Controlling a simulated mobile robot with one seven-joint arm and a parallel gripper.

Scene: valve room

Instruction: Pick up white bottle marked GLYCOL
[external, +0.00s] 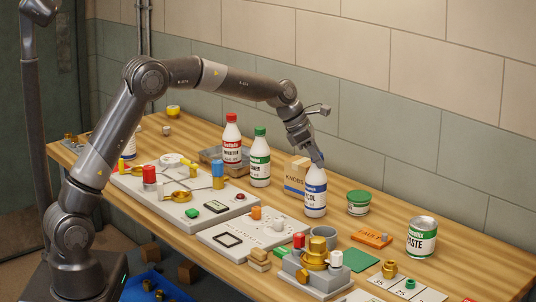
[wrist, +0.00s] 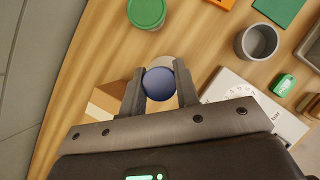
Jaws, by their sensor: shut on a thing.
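The white bottle (external: 315,196) with a blue cap and blue label stands upright on the wooden table in the external view. Only the end of its label wording, "COL", is readable. My gripper (external: 316,160) is at its top from above. In the wrist view the blue cap (wrist: 159,84) sits between the two fingers of my gripper (wrist: 160,88), which are shut on it. Part of the white bottle body shows just beyond the cap. I cannot tell whether the bottle's base is off the table.
A green-capped bottle (external: 260,160) and a red-capped bottle (external: 231,140) stand to the left. A cardboard box (external: 296,177) is close beside the held bottle. A green-lidded tub (external: 358,203) and a PASTE can (external: 422,238) stand to the right. A light panel (external: 250,236) lies in front.

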